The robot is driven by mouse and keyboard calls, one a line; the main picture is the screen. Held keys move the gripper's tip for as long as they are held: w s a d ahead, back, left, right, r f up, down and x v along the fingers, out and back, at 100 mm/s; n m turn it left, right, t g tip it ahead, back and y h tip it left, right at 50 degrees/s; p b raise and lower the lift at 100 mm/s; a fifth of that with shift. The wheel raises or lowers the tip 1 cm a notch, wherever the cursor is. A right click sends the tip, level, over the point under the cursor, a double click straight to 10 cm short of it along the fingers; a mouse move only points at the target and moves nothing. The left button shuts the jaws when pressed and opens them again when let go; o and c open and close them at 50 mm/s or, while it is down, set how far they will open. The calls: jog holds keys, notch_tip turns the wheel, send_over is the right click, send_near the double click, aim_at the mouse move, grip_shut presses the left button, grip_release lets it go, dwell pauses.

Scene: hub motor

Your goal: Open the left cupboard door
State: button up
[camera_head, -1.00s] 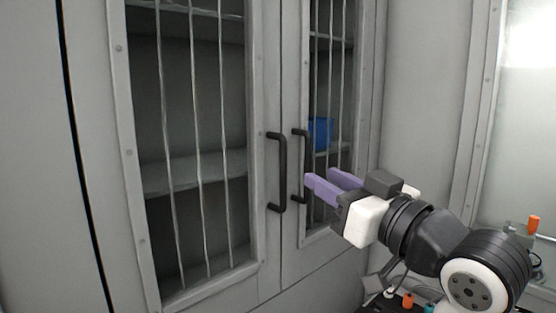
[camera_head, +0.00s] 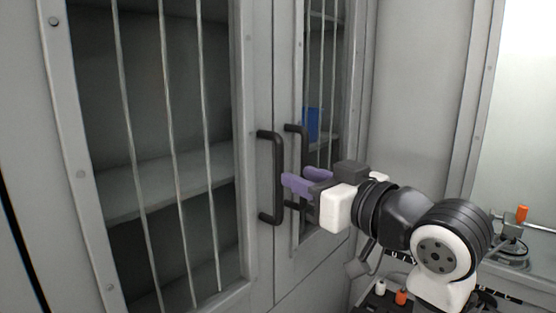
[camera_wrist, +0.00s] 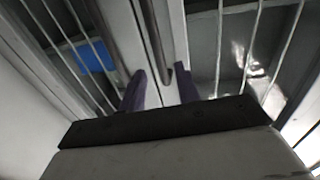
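The left cupboard door (camera_head: 249,100) is shut; it is grey with a barred opening. Its black vertical handle (camera_head: 270,178) stands near its right edge. My gripper (camera_head: 299,179) has two purple fingers, is open, and is close to the right of that handle, overlapping the right door's handle (camera_head: 302,143) in the picture. In the wrist view the gap between my fingers (camera_wrist: 162,90) is empty near the tips, with dark handle bars (camera_wrist: 172,45) just beyond. I cannot tell whether a finger touches a handle.
The right door (camera_head: 285,110) is also shut. A blue object (camera_head: 311,124) stands on a shelf behind its bars. A bright panel (camera_head: 520,110) is on the right.

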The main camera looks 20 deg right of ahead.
aim_at(282, 169)
jog(key=p+x, duration=0.1)
jog(key=x, duration=0.6)
grip_shut()
